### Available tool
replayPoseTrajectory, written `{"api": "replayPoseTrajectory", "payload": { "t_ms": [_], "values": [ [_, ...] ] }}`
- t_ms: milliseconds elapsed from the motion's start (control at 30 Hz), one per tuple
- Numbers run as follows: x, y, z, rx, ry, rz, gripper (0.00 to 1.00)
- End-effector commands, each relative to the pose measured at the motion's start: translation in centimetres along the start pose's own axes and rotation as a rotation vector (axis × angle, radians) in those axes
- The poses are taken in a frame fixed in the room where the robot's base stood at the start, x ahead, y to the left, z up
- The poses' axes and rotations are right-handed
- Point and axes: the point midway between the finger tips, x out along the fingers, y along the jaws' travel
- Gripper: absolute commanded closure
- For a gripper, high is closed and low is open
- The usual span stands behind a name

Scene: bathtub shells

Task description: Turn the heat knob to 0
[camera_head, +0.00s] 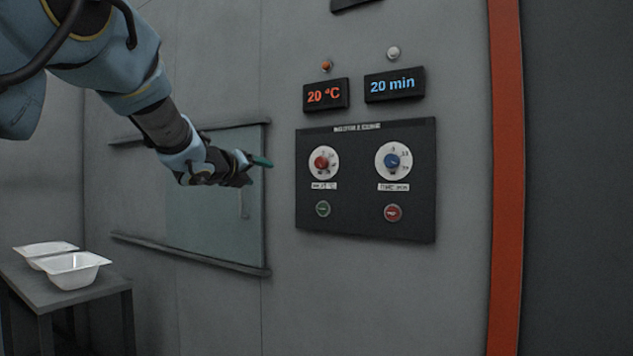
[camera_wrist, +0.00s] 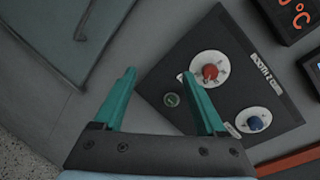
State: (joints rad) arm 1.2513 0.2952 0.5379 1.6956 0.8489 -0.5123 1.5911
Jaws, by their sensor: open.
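The heat knob (camera_head: 321,162) is red on a white dial, at the left of a black control panel (camera_head: 365,220) on the grey wall. A display (camera_head: 326,95) above it reads 20 °C. In the wrist view the red knob (camera_wrist: 210,72) lies beyond the right fingertip. My gripper (camera_head: 262,161) is left of the panel in the head view, apart from the knob. Its two green fingers (camera_wrist: 158,72) are spread, with nothing between them. The knob's exact pointer setting is too small to read.
A blue knob (camera_head: 393,161) sits right of the red one, under a 20 min display (camera_head: 395,84). Green (camera_head: 323,208) and red (camera_head: 393,213) buttons are below. A glass sliding door (camera_head: 215,215) is behind my gripper. White shells (camera_head: 74,270) stand on a table (camera_head: 75,310) at lower left.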

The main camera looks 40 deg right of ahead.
Motion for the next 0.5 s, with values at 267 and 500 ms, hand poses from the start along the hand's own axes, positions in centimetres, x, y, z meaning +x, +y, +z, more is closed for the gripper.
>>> {"api": "replayPoseTrajectory", "payload": {
  "t_ms": [267, 500],
  "values": [
    [2.2, -9.3, -3.3, 0.344, 0.027, -0.223, 0.26],
    [5.3, -10.2, -3.4, 0.355, 0.03, -0.227, 0.26]
  ]
}}
